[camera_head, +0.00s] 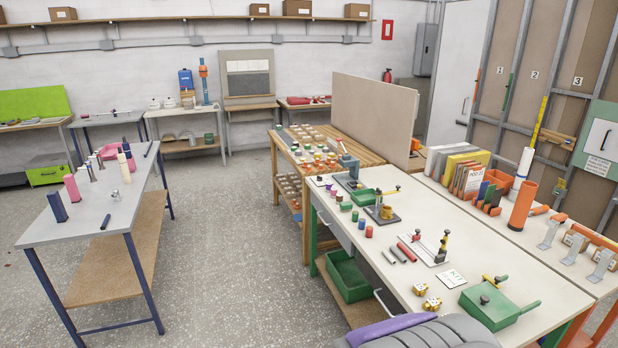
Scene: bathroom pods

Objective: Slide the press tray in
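My gripper is not in view. No part here is clearly a press tray. A green box-like device (490,308) with a black knob and a yellow-and-black lever on top sits at the near right of the white-topped workbench (450,235). A green handle-like bar (530,307) sticks out to its right.
A grey-topped table (90,210) with bottles stands at left. Speckled floor (235,260) is clear between it and the workbench. A wooden table with small coloured parts (300,150) stands behind.

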